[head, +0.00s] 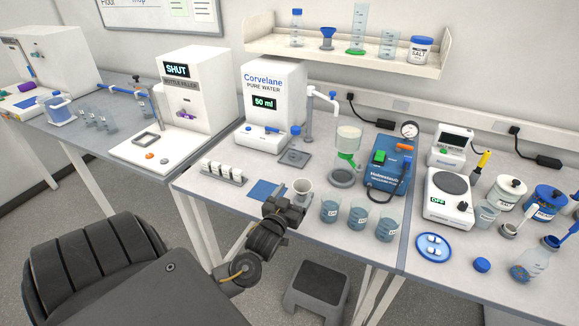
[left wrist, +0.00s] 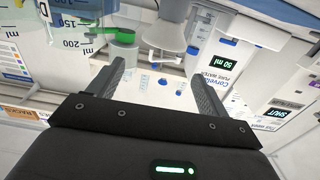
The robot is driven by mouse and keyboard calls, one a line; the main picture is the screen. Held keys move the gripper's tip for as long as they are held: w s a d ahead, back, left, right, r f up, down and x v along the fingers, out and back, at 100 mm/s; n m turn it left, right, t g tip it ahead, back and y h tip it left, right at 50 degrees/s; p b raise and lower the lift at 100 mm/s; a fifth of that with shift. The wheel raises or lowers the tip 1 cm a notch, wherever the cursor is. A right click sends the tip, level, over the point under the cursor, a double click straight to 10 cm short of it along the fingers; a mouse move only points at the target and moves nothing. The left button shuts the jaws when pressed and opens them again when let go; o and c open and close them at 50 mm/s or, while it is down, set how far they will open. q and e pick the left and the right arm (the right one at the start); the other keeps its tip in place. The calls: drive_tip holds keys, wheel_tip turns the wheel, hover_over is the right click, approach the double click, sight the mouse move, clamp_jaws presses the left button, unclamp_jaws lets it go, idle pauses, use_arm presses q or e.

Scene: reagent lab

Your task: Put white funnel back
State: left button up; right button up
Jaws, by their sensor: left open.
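A pale cup-shaped piece that looks like the white funnel (head: 304,187) stands on the middle bench, just right of a blue mat (head: 259,189). Its lower part is partly hidden by my gripper. My left gripper (head: 288,198) is close in front of it, at the bench's front edge. In the left wrist view, the jaws (left wrist: 163,82) are spread apart with nothing gripped between them. A pale tapered piece (left wrist: 173,26), probably the funnel, shows beyond the fingertips. My right gripper is in neither view.
Several beakers (head: 358,219) of bluish liquid stand right of the gripper, along the front edge. A glass vessel with a green part (head: 347,160) stands behind them. A rack of white pieces (head: 223,171) is to the left. A blue funnel (head: 327,33) stands on the wall shelf.

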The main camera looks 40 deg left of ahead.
use_arm(q)
drive_tip(key=shift+v, duration=1.1)
drive_tip(key=shift+s+d+r, duration=0.1)
drive_tip(key=shift+s+r, duration=0.05)
drive_tip(key=shift+s, duration=0.25)
